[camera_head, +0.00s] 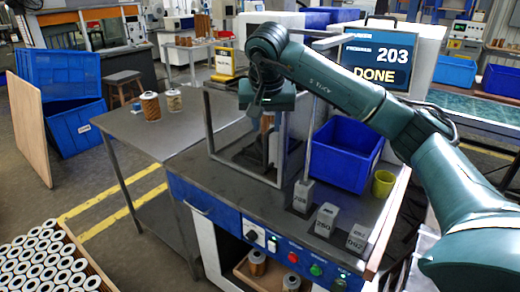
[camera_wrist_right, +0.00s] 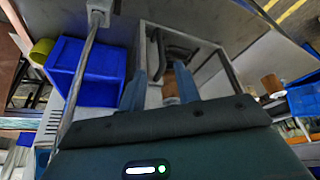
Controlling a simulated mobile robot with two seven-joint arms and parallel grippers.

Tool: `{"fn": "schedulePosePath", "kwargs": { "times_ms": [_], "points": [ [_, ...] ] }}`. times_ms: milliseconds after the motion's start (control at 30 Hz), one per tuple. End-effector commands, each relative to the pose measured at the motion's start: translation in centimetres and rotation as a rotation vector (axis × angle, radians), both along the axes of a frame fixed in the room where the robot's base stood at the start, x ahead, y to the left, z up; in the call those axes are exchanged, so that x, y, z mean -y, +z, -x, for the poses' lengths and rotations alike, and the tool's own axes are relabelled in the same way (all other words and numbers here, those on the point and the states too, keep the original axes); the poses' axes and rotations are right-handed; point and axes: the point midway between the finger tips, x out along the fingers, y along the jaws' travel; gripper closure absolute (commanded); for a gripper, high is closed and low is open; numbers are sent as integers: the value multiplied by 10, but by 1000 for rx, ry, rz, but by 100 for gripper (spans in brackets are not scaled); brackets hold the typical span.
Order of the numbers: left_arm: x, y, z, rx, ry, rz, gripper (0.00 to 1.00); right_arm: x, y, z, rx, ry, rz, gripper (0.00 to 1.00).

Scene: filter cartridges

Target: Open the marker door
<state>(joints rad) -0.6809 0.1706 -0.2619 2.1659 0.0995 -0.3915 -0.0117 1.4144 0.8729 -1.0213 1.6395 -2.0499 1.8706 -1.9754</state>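A grey metal frame (camera_head: 209,124) stands on the workbench around a dark fixture. I cannot tell which part of it, if any, is the marker door. My right gripper (camera_head: 266,112) reaches into the top of this frame from above. In the right wrist view its two fingers (camera_wrist_right: 160,90) are apart, so it is open. A brown piece, perhaps a filter cartridge (camera_head: 266,123), shows just below the gripper. I cannot tell whether the fingers touch it. My left gripper is not in view.
A blue bin (camera_head: 342,152) and a yellow cup (camera_head: 383,184) stand right of the frame. Grey numbered blocks (camera_head: 303,196) stand near the front edge, above a button panel (camera_head: 290,256). A side table (camera_head: 135,127) holds two cartridges. A crate of cartridges (camera_head: 75,240) is at lower left.

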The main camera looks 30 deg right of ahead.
Motion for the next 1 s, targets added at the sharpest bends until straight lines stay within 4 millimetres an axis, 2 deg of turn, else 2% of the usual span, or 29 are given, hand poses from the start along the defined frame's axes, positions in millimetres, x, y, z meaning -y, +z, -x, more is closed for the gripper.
{"fn": "schedulePosePath", "kwargs": {
  "times_ms": [300, 500, 700, 1000],
  "points": [
    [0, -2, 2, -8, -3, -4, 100, 13, -63, -20, -6, -1, -3, 68],
    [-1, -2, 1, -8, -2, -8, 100, 19, -93, -32, -3, 0, -5, 68],
    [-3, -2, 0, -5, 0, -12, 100, 23, -107, -37, -2, 1, -5, 68],
    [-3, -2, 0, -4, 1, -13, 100, 23, -108, -37, 0, 2, -5, 68]
  ]
}}
